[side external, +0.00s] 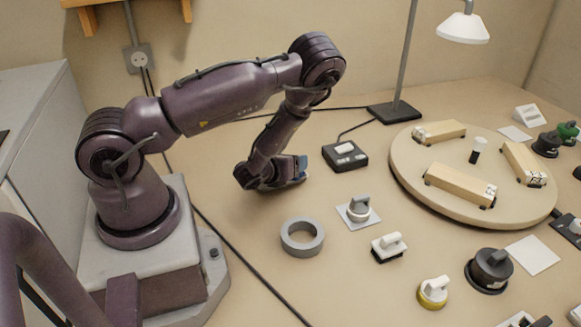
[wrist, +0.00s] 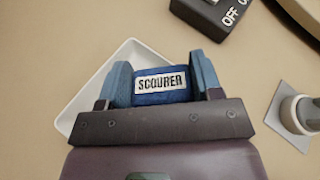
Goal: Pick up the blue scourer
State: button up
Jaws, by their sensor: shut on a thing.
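The blue scourer (wrist: 162,86) has a white label reading "SCOURER" and sits between the two blue fingers of my gripper (wrist: 161,70) in the wrist view. My gripper is shut on it, with a finger against each side. A white square tray (wrist: 88,98) lies under or behind the scourer, partly hidden by the gripper. I cannot tell whether the scourer touches the tray. In the side view my gripper (side external: 292,170) is low over the bench, left of the black switch box, and the scourer cannot be made out clearly.
A black switch box (side external: 345,155) stands just right of my gripper. A grey ring (side external: 302,237) and a grey knob on a plate (side external: 358,210) are nearer the front. A round board (side external: 410,180) with wooden blocks is at the right. A lamp (side external: 395,112) stands behind.

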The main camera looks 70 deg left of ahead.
jog(key=shift+r, duration=0.1)
notch_tip(320, 180, up, 9)
jog(key=shift+f, duration=0.15)
jog(key=shift+r, duration=0.25)
jog(key=m+t, duration=0.1)
jog(key=m, duration=0.1)
jog(key=a+m+t+h, duration=0.1)
jog(key=m+t+h, duration=0.1)
jog(key=m, duration=0.1)
jog(key=shift+w+a+f+m, duration=0.15)
jog(key=shift+a+f+m, duration=0.1)
jog(key=shift+a+m, duration=0.05)
notch_tip(320, 180, down, 3)
jog(key=shift+f, duration=2.15)
jog(key=shift+f, duration=0.1)
